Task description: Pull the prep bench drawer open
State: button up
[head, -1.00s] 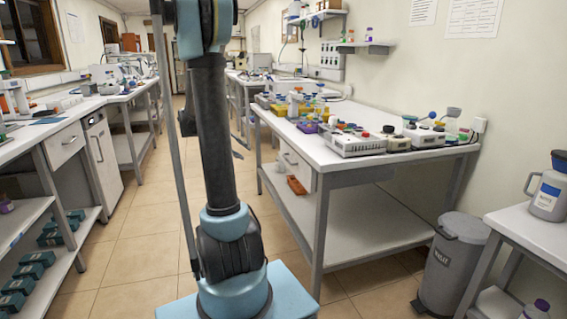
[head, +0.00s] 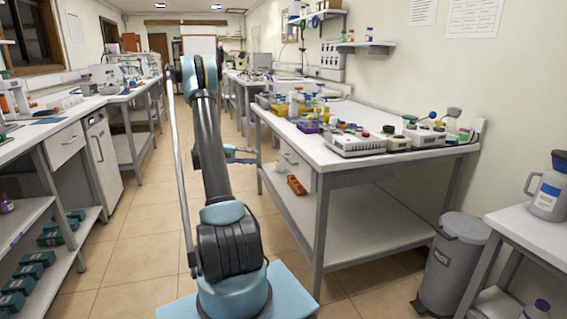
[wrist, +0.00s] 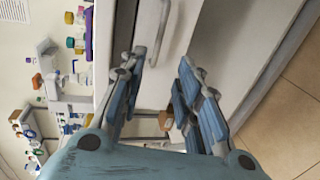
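The prep bench (head: 375,165) stands right of centre in the head view. Its white drawer (head: 302,175) is under the near left end of the top and looks closed, with a grey bar handle (head: 289,158). My gripper (head: 252,155) is left of the drawer front. In the wrist view my gripper (wrist: 158,66) is open, with nothing between its fingers. The drawer handle (wrist: 160,30) shows ahead of the fingertips, roughly between their lines. I cannot tell whether a finger touches the drawer front.
Racks and testers (head: 355,142) crowd the bench top. A reddish-brown box (head: 296,185) lies on the bench's lower shelf. A grey bin (head: 455,260) stands at the right. The tiled aisle (head: 135,235) between the benches is clear.

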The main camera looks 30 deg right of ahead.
jog(key=x, duration=1.7)
jog(key=shift+d+f, duration=0.2)
jog(key=shift+d, duration=0.05)
jog(key=shift+c, duration=0.6)
grip_shut()
